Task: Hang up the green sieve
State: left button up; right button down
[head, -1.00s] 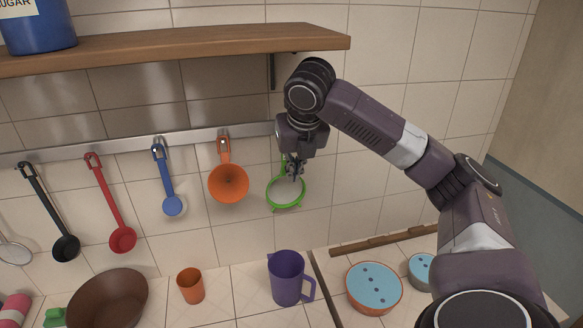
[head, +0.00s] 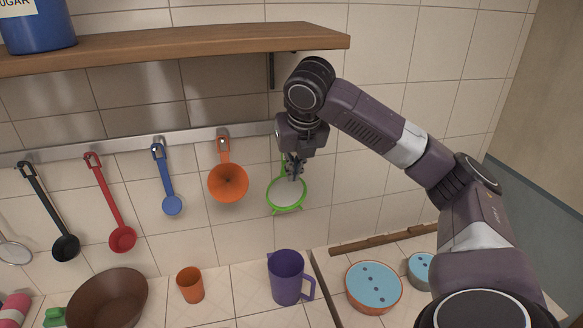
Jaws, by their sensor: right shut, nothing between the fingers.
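The green sieve (head: 287,209) hangs upright against the tiled wall at the right end of the rail (head: 190,141). Its round rim and pale mesh show. The top of its handle and its contact with the rail are hidden behind my right gripper. My right gripper (head: 294,175) points down in front of the sieve's handle and upper rim. Its fingers are shut with nothing held between them. Whether they touch the sieve cannot be told. My left gripper is out of view.
A wooden shelf (head: 180,45) is above. A purple jug (head: 286,278) stands below on the counter.

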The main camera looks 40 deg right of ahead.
jog(key=shift+s+a, duration=0.4)
jog(key=shift+s, duration=0.25)
jog(key=shift+s+a, duration=0.35)
jog(key=shift+s, duration=0.3)
dwell(1.9)
jog(key=shift+s+a, duration=0.4)
jog(key=shift+s, duration=0.3)
jog(key=shift+s+a, duration=0.35)
jog(key=shift+s, duration=0.4)
jog(key=shift+s+a, duration=0.4)
jog(key=shift+s, duration=0.3)
jog(key=shift+s+a, duration=0.5)
jog(key=shift+s, duration=0.35)
jog(key=shift+s+a, duration=0.45)
jog(key=shift+s, duration=0.4)
jog(key=shift+w, duration=0.1)
jog(key=w+d, duration=0.5)
jog(key=w, duration=0.5)
jog(key=shift+d, duration=0.35)
